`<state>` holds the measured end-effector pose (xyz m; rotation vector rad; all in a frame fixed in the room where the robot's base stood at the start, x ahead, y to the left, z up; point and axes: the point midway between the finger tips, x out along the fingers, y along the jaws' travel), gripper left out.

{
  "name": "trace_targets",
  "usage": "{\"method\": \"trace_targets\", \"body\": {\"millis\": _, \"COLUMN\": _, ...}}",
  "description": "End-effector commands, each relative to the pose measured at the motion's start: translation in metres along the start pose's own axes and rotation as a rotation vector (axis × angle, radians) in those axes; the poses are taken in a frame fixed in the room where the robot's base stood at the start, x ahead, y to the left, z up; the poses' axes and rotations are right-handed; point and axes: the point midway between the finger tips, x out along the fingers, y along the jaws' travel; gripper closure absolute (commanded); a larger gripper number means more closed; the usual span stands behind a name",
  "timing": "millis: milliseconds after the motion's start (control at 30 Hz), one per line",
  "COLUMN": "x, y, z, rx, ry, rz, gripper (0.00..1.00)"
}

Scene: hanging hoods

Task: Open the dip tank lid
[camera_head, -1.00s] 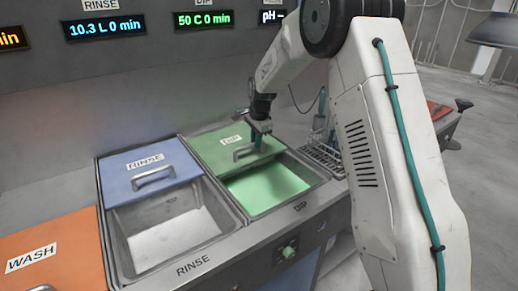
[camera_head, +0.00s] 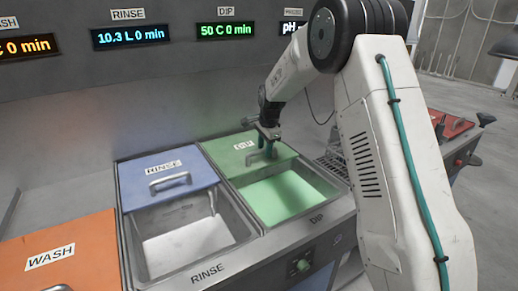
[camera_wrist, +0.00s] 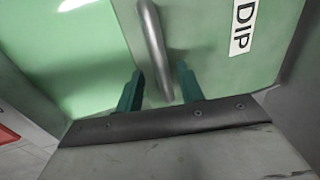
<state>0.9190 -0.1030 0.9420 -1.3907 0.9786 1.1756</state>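The dip tank (camera_head: 296,217) stands in the row of sinks, with pale green liquid showing in its open front part. Its green dip lid (camera_head: 222,152) covers the back part and carries a DIP label and a metal handle (camera_head: 258,156). The lid also shows in the wrist view (camera_wrist: 205,40), with the handle (camera_wrist: 153,45) crossing it. My gripper (camera_head: 268,152) is over the lid at the handle. In the wrist view, its two teal fingers (camera_wrist: 160,85) are apart, one on each side of the handle bar, with visible gaps. The gripper is open.
The rinse tank (camera_head: 137,235) with its blue lid (camera_head: 165,185) is to the left, also open at the front. An orange wash lid (camera_head: 75,250) lies further left. A wire rack (camera_head: 335,163) stands right of the dip tank. The display wall (camera_head: 70,90) rises behind.

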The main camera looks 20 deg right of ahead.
Motion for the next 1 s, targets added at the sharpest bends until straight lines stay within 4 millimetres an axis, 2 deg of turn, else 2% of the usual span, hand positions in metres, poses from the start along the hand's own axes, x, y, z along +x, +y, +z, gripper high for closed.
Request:
{"method": "trace_targets", "body": {"millis": 167, "x": -0.014, "y": 0.0, "z": 0.0, "rx": 0.0, "ry": 0.001, "rz": -0.002, "gripper": 0.62}}
{"method": "trace_targets", "body": {"millis": 400, "x": -0.056, "y": 0.002, "z": -0.001, "rx": 0.001, "ry": 0.001, "rz": -0.002, "gripper": 0.62}}
{"method": "trace_targets", "body": {"millis": 533, "x": -0.071, "y": 0.002, "z": -0.001, "rx": 0.002, "ry": 0.001, "rz": -0.002, "gripper": 0.62}}
{"method": "trace_targets", "body": {"millis": 700, "x": -0.078, "y": 0.003, "z": -0.001, "rx": 0.002, "ry": 0.0, "rz": 0.0, "gripper": 0.62}}
{"method": "trace_targets", "body": {"millis": 1000, "x": -0.078, "y": 0.003, "z": -0.001, "rx": 0.002, "ry": 0.0, "rz": 0.0, "gripper": 0.62}}
